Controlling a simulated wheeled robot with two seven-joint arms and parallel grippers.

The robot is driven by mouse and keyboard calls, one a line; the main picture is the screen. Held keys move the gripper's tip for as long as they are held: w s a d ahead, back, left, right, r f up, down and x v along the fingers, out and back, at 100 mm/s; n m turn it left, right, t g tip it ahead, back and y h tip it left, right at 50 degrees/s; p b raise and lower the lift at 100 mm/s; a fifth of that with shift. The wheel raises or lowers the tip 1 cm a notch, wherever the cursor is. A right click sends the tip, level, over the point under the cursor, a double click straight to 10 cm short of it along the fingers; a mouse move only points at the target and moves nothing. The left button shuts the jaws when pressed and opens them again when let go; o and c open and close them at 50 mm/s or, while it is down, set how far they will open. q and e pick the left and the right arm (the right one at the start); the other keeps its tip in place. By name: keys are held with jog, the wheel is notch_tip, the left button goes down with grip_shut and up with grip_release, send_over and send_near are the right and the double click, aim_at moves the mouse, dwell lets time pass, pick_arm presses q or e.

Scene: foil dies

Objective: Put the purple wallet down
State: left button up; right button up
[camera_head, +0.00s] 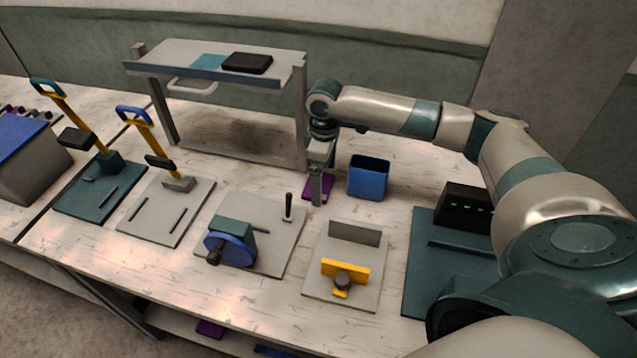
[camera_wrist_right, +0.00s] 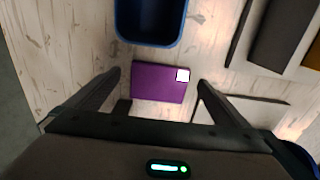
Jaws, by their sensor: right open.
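The purple wallet (camera_head: 319,187) lies flat on the pale wooden bench, just left of the blue bin. My right gripper (camera_head: 317,202) is directly above it and hides part of it. In the right wrist view the wallet (camera_wrist_right: 158,82) shows as a flat purple rectangle with a small white square near one corner. The open fingers of my right gripper (camera_wrist_right: 155,90) stand to either side of it, with a gap on each side. My left gripper is not in view.
The blue bin (camera_head: 369,178) stands close to the wallet, also in the right wrist view (camera_wrist_right: 150,22). A shelf stand (camera_head: 280,52) rises behind left. A crank device (camera_head: 232,245) and a yellow-clamp plate (camera_head: 345,275) sit in front. Bare bench (camera_head: 400,215) shows right of the bin.

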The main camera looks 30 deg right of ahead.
jog(key=shift+f, duration=0.8)
jog(key=shift+c, duration=0.6)
jog(key=c, duration=1.1)
jog(key=shift+r, duration=0.15)
jog(key=shift+c, duration=0.2)
